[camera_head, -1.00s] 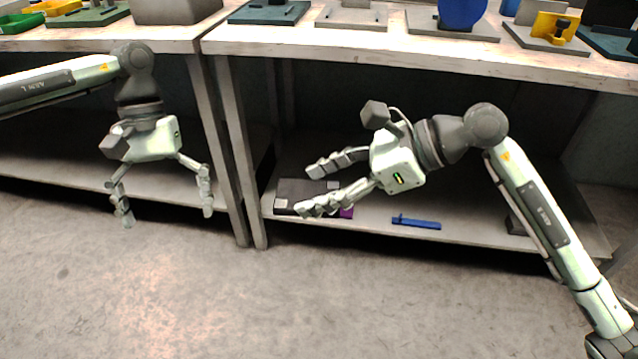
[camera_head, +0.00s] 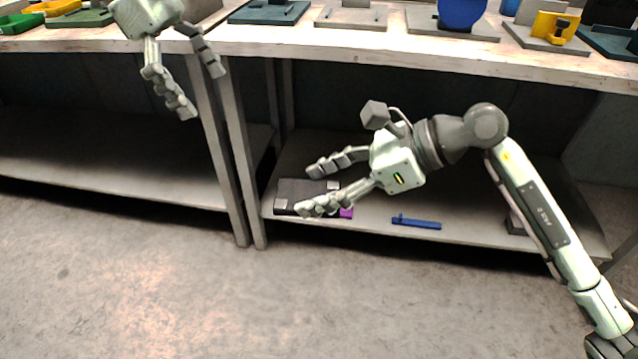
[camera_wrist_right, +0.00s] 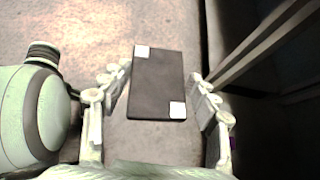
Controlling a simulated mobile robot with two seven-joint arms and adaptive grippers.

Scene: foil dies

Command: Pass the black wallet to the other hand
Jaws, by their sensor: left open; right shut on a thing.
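The black wallet (camera_head: 297,188), a flat dark rectangle with white patches at two corners, is between the fingers of my right gripper (camera_head: 316,188). The fingers cover part of it in the head view. In the right wrist view the wallet (camera_wrist_right: 157,82) lies between the fingertips (camera_wrist_right: 162,73), its far end reaching past them. My right gripper is shut on it, in front of the lower shelf. My left gripper (camera_head: 203,92) is open and empty, up and to the left of the wallet, fingers pointing down, near the table edge.
The lower shelf (camera_head: 470,228) holds a blue tool (camera_head: 416,222), a purple thing (camera_head: 346,212) partly hidden by my right gripper, and a dark block. Table legs (camera_head: 236,170) stand between my grippers. Fixtures and a blue round thing (camera_head: 462,12) stand on the table top. The floor in front is clear.

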